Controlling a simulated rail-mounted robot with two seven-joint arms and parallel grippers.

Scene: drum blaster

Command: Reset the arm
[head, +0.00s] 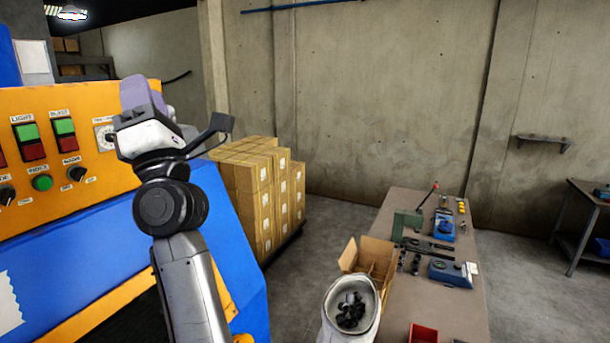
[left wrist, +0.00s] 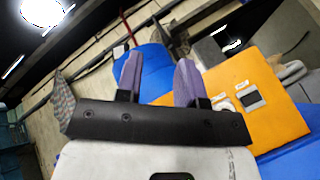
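My left arm rises from the bottom of the head view, with its wrist bent up in front of the orange control panel (head: 75,105). My left gripper (head: 140,92) has purple fingers and is at the panel's right edge, beside a round dial (head: 104,137). In the left wrist view, the two fingers of the left gripper (left wrist: 159,72) stand apart with nothing between them, so it is open. The orange panel (left wrist: 268,120) also shows there, beyond the fingers. I cannot tell whether the gripper touches the panel. My right gripper is not in view.
The blue machine body (head: 225,245) is close to the arm. Stacked cardboard boxes (head: 245,180) stand behind it. A workbench (head: 440,320) at right holds tools, an open carton (head: 372,260) and a red bin (head: 423,333). A white container (head: 335,325) holds dark parts.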

